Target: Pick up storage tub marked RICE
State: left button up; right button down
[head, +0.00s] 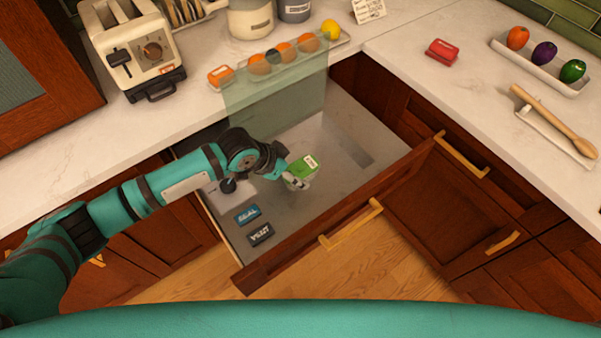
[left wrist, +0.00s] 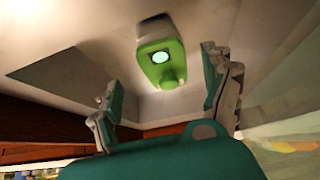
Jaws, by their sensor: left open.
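No label legibly reads RICE. A white-labelled canister (head: 250,18) and a grey canister (head: 294,9) stand at the back of the counter; their labels are too small to read. A green item (head: 303,167) with a small pale label is in the open drawer. In the left wrist view a green item (left wrist: 160,62) with a pale round spot and a greyish end shows between the fingers. My left gripper (head: 297,181) is over the drawer beside the green item, fingers apart; I see no grip on it. My right gripper is not in view.
The open drawer (head: 305,238) also holds a blue packet (head: 247,214) and a dark packet (head: 260,234). A translucent green panel (head: 280,92) stands at its back.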

aim_at(296, 171)
pick_arm(q)
jog(key=shift+w+d+f, duration=0.1)
jog(key=shift+f, duration=0.1)
jog(key=x, duration=0.4)
jog(key=shift+w+f+p, duration=0.1)
jog(key=shift+w+p, duration=0.15)
jog(key=shift+p, duration=0.1)
jog(key=shift+w+f, duration=0.1)
jog(key=shift+f, duration=0.2)
jog(key=c, duration=1.5)
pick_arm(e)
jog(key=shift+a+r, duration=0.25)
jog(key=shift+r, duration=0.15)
